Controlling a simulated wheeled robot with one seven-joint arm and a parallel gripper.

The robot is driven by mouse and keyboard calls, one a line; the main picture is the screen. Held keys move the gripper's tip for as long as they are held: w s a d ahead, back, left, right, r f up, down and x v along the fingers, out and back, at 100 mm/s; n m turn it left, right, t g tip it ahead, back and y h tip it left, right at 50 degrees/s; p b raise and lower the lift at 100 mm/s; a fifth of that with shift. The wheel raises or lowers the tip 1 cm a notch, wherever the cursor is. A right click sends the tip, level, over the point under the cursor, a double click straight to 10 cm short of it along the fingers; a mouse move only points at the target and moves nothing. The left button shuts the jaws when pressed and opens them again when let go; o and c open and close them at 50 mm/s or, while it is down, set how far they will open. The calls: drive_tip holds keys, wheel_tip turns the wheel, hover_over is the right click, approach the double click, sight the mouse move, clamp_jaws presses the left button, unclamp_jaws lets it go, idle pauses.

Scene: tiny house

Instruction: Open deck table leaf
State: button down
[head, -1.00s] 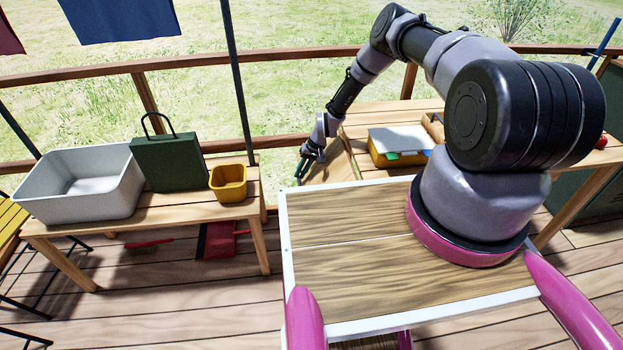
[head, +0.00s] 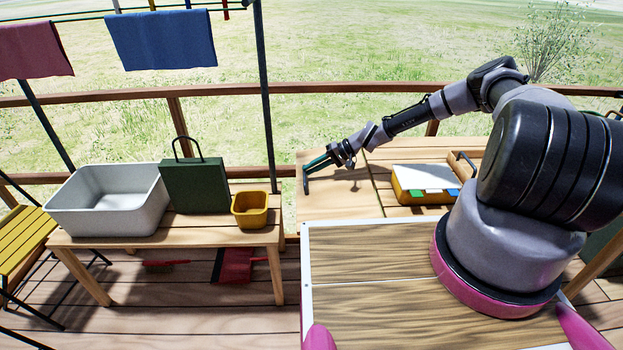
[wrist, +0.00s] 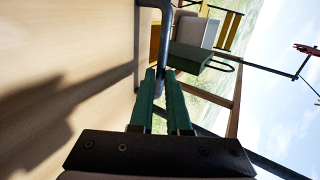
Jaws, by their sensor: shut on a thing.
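The deck table leaf (head: 340,204) is the pale wooden panel at the left end of the deck table (head: 398,155). In the head view it looks about level with the tabletop, with a dark seam between them. My gripper (head: 308,166) is at the leaf's left edge. In the wrist view the green fingers (wrist: 165,78) are shut on a grey bar handle (wrist: 145,40), with the leaf's wooden face (wrist: 65,50) filling the left side. The exact grip is partly hidden by the fingers.
A yellow box with papers (head: 426,192) sits on the deck table, right of the seam. A low bench (head: 250,240) at left holds a grey basin (head: 108,212), a green bag (head: 195,187) and a yellow pot (head: 251,222). A railing (head: 225,103) runs behind.

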drive_tip(key=c, duration=1.5)
unclamp_jaws()
drive_tip(key=shift+d+r+y, duration=0.4)
drive_tip(key=shift+r+y, duration=0.1)
drive_tip(key=shift+r, duration=0.25)
drive_tip(key=shift+c, duration=0.2)
drive_tip(key=o, duration=0.7)
drive_tip(key=shift+c, duration=0.2)
drive_tip(key=v, duration=1)
drive_tip(key=shift+d+r, duration=0.15)
drive_tip(key=shift+d, duration=0.2)
drive_tip(key=s+d+r+h, duration=0.3)
drive_tip(key=s+r, duration=0.1)
drive_tip(key=r, duration=0.7)
drive_tip(key=s+d+r+t+h, duration=0.15)
drive_tip(key=s+r+h, duration=0.25)
drive_tip(key=r, duration=0.6)
drive_tip(key=s+d+r+h, duration=0.3)
drive_tip(key=s+d+r, duration=0.1)
drive_tip(key=r, duration=0.7)
drive_tip(key=s+d+r+m+t, duration=0.1)
drive_tip(key=s+r+m+t, duration=0.3)
drive_tip(key=s+r, duration=1.2)
drive_tip(key=s+t, duration=0.1)
drive_tip(key=s, duration=0.3)
drive_tip(key=shift+d+r, duration=0.3)
